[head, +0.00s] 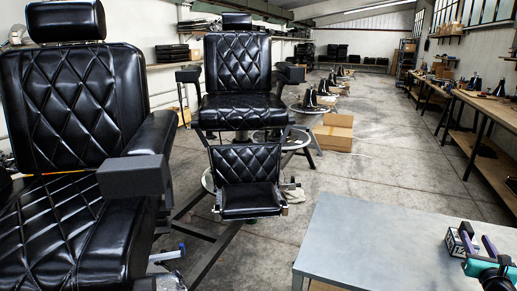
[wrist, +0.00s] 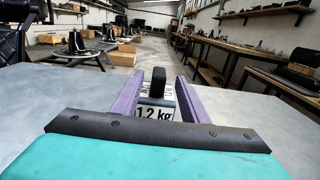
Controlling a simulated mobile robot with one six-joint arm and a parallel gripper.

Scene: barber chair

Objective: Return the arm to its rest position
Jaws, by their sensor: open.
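My gripper (head: 476,238) is low over the grey table (head: 370,240), near its right side in the head view. Its two purple fingers also show in the wrist view (wrist: 158,78), spread apart. Between and just beyond them is a small box (wrist: 155,110) with a pale label reading "1.2 kg" and a black upright part on top. In the head view this box (head: 453,242) is partly hidden by my gripper. The fingers are open, with the box apparently resting on the table. I cannot tell whether either finger touches it.
Two black quilted barber chairs (head: 70,110) (head: 238,75) stand to the left of the table. A cardboard box (head: 334,132) lies on the floor behind. Workbenches (head: 485,103) line the right wall. The table's left part is bare.

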